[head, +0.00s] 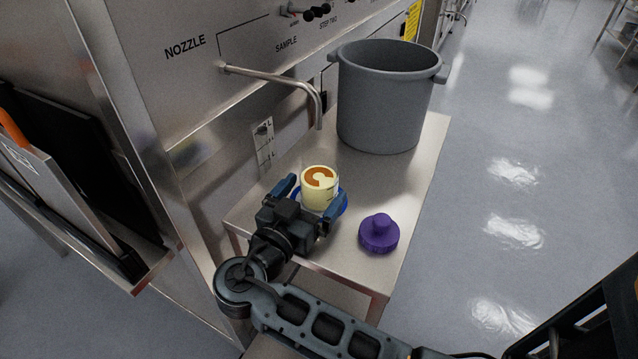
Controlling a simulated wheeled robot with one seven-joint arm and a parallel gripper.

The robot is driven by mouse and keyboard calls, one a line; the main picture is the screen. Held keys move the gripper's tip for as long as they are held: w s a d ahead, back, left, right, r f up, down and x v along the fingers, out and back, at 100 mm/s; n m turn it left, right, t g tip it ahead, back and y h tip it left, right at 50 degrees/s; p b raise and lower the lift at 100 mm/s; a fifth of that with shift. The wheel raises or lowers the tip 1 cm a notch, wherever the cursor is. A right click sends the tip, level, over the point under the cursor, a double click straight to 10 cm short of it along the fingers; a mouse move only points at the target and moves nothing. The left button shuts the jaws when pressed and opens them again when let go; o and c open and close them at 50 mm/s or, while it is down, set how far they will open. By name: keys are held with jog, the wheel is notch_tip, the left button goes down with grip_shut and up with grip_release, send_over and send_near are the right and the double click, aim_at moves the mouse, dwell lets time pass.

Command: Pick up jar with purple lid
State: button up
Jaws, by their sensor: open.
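A small cream jar (319,191) with an orange and cream top face stands near the front of the metal table. No purple lid is on it. A purple lid-like piece with a knob (379,234) lies on the table to the right, apart from the jar. My gripper (315,191) is open, with one blue-tipped finger to the left of the jar and the other to its right. The jar appears to be between them; I cannot tell whether either finger touches it. A blue rim shows around the jar's lower part, and my gripper partly hides its base.
A large grey pot (385,105) stands at the back of the table (415,165). A bent metal nozzle pipe (275,78) reaches out from the steel panel (190,75) at left. The table between jar and pot is clear.

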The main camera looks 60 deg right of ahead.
jog(key=shift+d, duration=0.35)
jog(key=shift+c, duration=0.2)
jog(key=c, duration=1.2)
jog(key=shift+b, duration=0.3)
jog(key=a+b, duration=1)
jog(key=a, duration=0.6)
jog(key=shift+a, duration=0.25)
jog(key=b, duration=0.2)
jog(key=a+b, duration=0.1)
jog(key=b, duration=0.2)
jog(key=shift+s+f+b, duration=0.2)
jog(key=shift+s+b, duration=0.1)
